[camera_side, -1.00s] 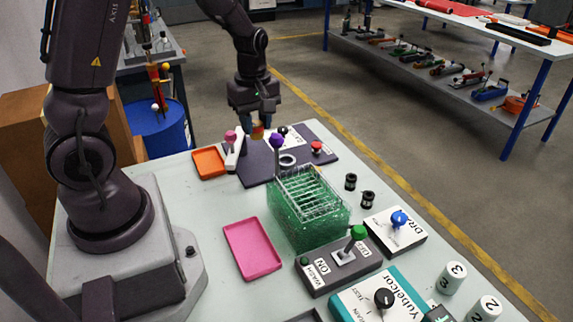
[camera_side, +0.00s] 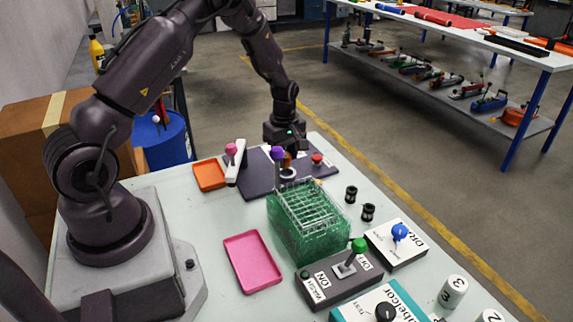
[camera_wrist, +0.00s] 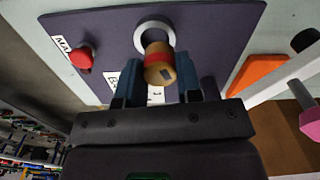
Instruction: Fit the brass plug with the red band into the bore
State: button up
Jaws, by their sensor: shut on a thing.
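The brass plug with the red band (camera_wrist: 158,65) is held between the blue fingertips of my gripper (camera_wrist: 158,75) in the wrist view. The plug also shows in the side view (camera_side: 287,160), below my gripper (camera_side: 289,154). The bore is in a pale grey ring (camera_wrist: 142,30) on a dark purple plate (camera_wrist: 205,35). The ring also shows in the side view (camera_side: 288,175), directly under the plug. The plug's far end overlaps the ring opening in the wrist view. I cannot tell whether its tip is inside the bore or just above it.
A red button (camera_side: 317,159) is on the plate. A white lever with a pink knob (camera_side: 231,150) and a purple knob (camera_side: 277,153) stand close by. A green rack (camera_side: 305,225) is in front. An orange tray (camera_side: 209,174) and a pink tray (camera_side: 252,262) lie left.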

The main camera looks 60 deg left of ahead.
aim_at(287, 165)
jog(key=shift+w+a+f, duration=0.1)
jog(key=shift+w+f, duration=0.1)
jog(key=shift+f, duration=0.05)
notch_tip(287, 165, down, 2)
jog(key=shift+w+a+f, duration=0.1)
jog(key=shift+w+f, duration=0.05)
jog(key=shift+f, duration=0.55)
